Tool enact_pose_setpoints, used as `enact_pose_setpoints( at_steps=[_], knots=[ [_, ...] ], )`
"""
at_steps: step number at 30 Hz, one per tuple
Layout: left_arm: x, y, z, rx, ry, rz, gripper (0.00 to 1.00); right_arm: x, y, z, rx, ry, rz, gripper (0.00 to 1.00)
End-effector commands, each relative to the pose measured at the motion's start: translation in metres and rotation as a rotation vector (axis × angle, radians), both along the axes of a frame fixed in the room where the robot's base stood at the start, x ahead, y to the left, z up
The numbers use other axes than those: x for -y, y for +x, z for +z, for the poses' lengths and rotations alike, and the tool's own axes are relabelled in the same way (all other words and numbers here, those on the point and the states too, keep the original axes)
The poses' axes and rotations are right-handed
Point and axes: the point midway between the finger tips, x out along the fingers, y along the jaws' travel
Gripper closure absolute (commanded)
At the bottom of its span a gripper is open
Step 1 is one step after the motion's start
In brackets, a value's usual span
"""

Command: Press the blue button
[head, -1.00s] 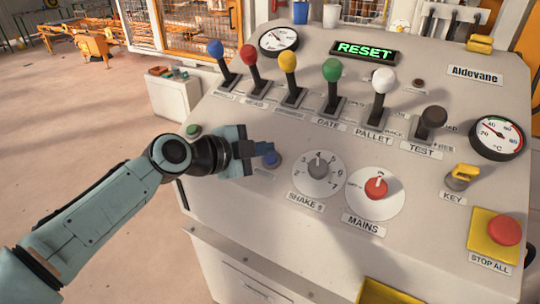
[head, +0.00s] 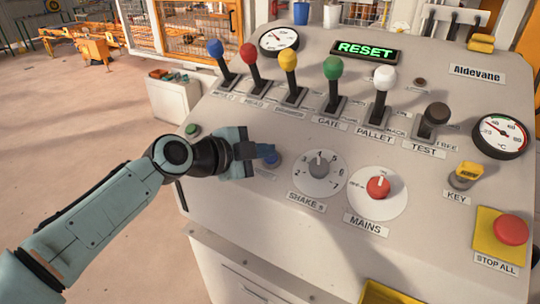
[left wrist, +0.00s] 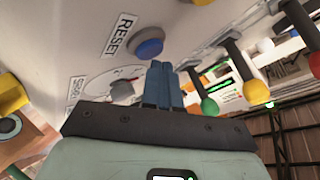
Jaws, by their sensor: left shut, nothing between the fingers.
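The blue button (head: 273,160) is a low round button on the left part of the grey sloped control panel (head: 240,195), left of the SHAKE dial. My right gripper is out of view.
The SHAKE dial (head: 320,165) and red MAINS knob (head: 379,187) are right of the button. Several coloured levers, including a red one (head: 252,60), stand behind the gripper. A green button (head: 192,130) is at the left edge. A green RESET display (head: 366,50) is lit.

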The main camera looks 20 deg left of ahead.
Motion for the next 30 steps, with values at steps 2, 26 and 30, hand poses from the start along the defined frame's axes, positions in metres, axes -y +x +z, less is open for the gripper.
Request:
enact_pose_setpoints(
  at_steps=[2, 26, 30],
  knots=[
    [0.0002, 0.0004, -0.0013, 0.000, 0.000, 0.000, 1.00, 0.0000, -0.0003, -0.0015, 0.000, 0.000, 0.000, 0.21],
    [0.0006, 0.0031, -0.0073, -0.001, 0.000, -0.001, 1.00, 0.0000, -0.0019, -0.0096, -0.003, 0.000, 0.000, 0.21],
    [0.0005, 0.0025, -0.0056, -0.001, 0.000, -0.001, 1.00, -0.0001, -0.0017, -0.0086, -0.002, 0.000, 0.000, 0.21]
  ],
)
